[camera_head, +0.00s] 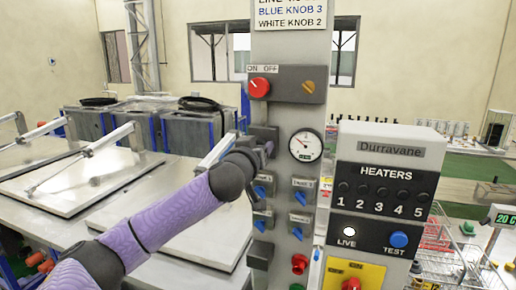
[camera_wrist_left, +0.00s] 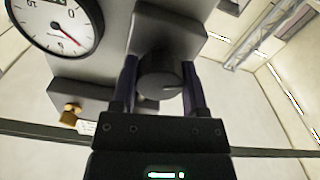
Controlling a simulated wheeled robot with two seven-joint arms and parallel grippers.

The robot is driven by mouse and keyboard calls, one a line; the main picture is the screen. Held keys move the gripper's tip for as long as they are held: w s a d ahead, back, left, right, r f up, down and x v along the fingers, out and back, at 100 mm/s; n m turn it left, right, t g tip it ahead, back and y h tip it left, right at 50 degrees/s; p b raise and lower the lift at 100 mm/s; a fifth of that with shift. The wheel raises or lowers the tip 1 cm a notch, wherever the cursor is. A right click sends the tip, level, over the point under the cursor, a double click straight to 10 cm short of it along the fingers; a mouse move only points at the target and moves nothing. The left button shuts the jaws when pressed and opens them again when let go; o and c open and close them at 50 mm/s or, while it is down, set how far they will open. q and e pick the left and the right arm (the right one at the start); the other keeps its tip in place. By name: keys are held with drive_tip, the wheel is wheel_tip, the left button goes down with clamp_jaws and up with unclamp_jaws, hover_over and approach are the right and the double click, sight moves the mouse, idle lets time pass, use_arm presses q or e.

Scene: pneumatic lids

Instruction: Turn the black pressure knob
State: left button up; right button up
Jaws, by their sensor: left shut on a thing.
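The black pressure knob (camera_wrist_left: 160,74) sits on a dark square mount of the grey panel, between the two fingers of my left gripper (camera_wrist_left: 161,88) in the left wrist view. The fingers are shut on its sides. In the head view my left gripper (camera_head: 264,150) reaches the panel just left of the round white gauge (camera_head: 305,146) and hides the knob there. The gauge also shows in the left wrist view (camera_wrist_left: 60,22), with a red needle. The right gripper is not in view.
The grey panel also carries a red knob (camera_head: 259,87), an orange knob (camera_head: 308,86) and several blue knobs below. A heater box (camera_head: 385,190) stands close to its right. Metal lids (camera_head: 80,175) lie to the left.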

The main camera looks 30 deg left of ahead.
use_arm(q)
clamp_jaws()
drive_tip(key=m+p, duration=0.2)
drive_tip(key=m, duration=0.3)
drive_tip(key=shift+r+m+p, duration=0.1)
drive_tip(key=shift+m+p, duration=0.3)
drive_tip(key=m+p, duration=0.2)
drive_tip(key=m, duration=0.2)
drive_tip(key=shift+m, duration=0.3)
drive_tip(key=o, duration=0.9)
unclamp_jaws()
